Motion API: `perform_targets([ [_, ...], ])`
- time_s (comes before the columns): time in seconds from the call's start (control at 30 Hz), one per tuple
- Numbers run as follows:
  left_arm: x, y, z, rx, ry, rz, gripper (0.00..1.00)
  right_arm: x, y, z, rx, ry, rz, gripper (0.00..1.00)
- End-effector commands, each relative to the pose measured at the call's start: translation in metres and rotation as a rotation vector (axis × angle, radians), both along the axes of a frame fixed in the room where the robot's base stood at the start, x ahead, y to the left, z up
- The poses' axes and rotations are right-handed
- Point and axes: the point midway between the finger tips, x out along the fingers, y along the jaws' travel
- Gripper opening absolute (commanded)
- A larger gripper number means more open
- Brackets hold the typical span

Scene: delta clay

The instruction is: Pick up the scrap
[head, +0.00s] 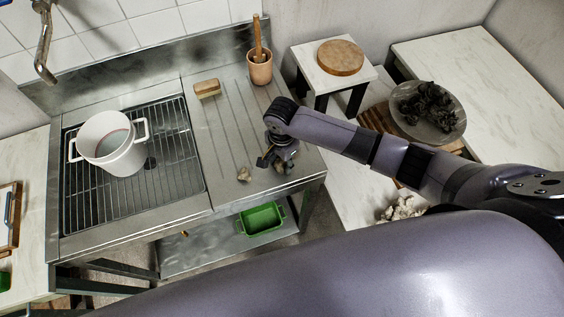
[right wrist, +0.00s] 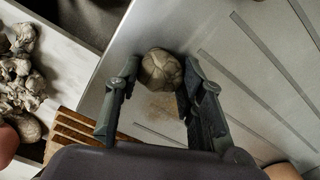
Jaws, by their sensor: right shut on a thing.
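The scrap (right wrist: 160,70), a rounded grey-brown lump, sits between the two fingertips of my right gripper (right wrist: 158,80) in the right wrist view. The fingers press on it from both sides, over the steel drainboard (head: 222,120). In the head view my right gripper (head: 270,160) points down near the drainboard's front right corner, and its fingers largely hide what they hold. A small pale lump (head: 244,174) shows just left of the fingers; I cannot tell whether it is a separate piece. My left gripper is not in view.
A white pot (head: 117,150) stands on the sink rack at left. A sponge or brush (head: 207,88) and a mortar with pestle (head: 260,68) stand at the back. A green tub (head: 262,219) is on the lower shelf. A plate of dark scraps (head: 455,127) is at right.

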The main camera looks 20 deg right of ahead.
Motion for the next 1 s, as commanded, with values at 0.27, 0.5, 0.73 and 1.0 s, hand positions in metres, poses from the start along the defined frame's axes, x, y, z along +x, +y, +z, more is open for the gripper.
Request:
perform_targets([
  [0.27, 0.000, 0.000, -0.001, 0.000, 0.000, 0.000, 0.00, 0.001, 0.001, 0.011, 0.002, -0.001, 0.000, 0.07],
  [0.5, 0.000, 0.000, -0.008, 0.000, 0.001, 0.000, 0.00, 0.002, 0.001, 0.060, 0.004, -0.007, 0.001, 0.07],
  [0.73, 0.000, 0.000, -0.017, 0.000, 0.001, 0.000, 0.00, 0.002, 0.002, 0.129, 0.004, -0.007, 0.001, 0.07],
  [1.0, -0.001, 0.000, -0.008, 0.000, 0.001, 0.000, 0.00, 0.002, -0.001, 0.188, -0.002, -0.004, 0.000, 0.07],
])
